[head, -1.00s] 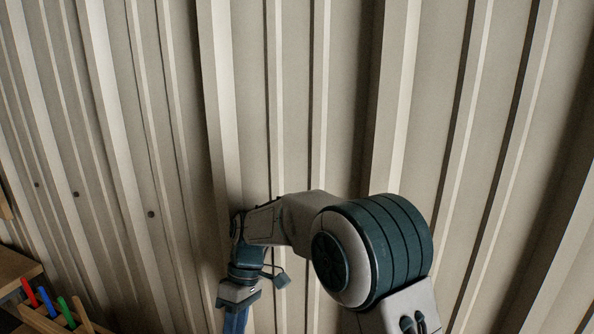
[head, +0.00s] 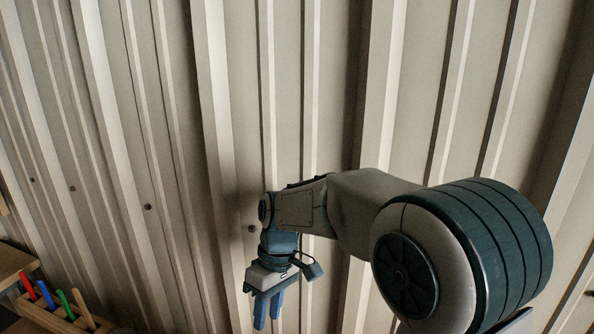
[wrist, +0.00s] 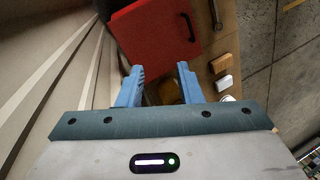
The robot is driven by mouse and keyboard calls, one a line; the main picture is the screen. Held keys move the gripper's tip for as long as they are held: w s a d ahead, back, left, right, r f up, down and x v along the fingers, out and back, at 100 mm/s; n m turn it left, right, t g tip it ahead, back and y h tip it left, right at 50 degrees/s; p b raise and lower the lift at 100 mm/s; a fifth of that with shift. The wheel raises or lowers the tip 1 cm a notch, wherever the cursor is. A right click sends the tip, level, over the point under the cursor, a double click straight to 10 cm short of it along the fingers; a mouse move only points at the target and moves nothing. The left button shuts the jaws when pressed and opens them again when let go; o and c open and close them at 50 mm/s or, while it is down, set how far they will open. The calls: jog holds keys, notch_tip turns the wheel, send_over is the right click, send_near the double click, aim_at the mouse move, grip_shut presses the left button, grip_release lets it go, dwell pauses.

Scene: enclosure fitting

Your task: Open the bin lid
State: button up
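My gripper (head: 268,312) points down in front of the ribbed wall in the head view. In the wrist view my gripper (wrist: 158,84) has its two blue fingers apart, with nothing held between them. A flat red panel (wrist: 155,40) lies beyond the fingertips in the wrist view, apart from them. It may be the bin lid, but I cannot tell for sure. No bin shows in the head view.
A ribbed metal wall (head: 330,100) stands close behind my arm. A wooden holder (head: 62,322) with coloured sticks is at the lower left.

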jog(key=s+d+r+m+t, duration=0.2)
jog(key=s+d+m, duration=0.3)
jog(key=d, duration=0.5)
jog(key=s+d+r+m+t+h, duration=0.1)
jog(key=s+d+m+t, duration=0.3)
jog(key=d, duration=0.6)
jog(key=s+r+m, duration=0.1)
jog(key=s, duration=0.1)
jog(key=shift+s, duration=0.4)
jog(key=shift+s+d+m+t+h, duration=0.2)
jog(key=shift+d+m+t+h, duration=0.05)
jog(key=shift+m+t+h, duration=0.05)
jog(key=shift+c, duration=1)
jog(key=shift+s+d, duration=0.1)
grip_shut()
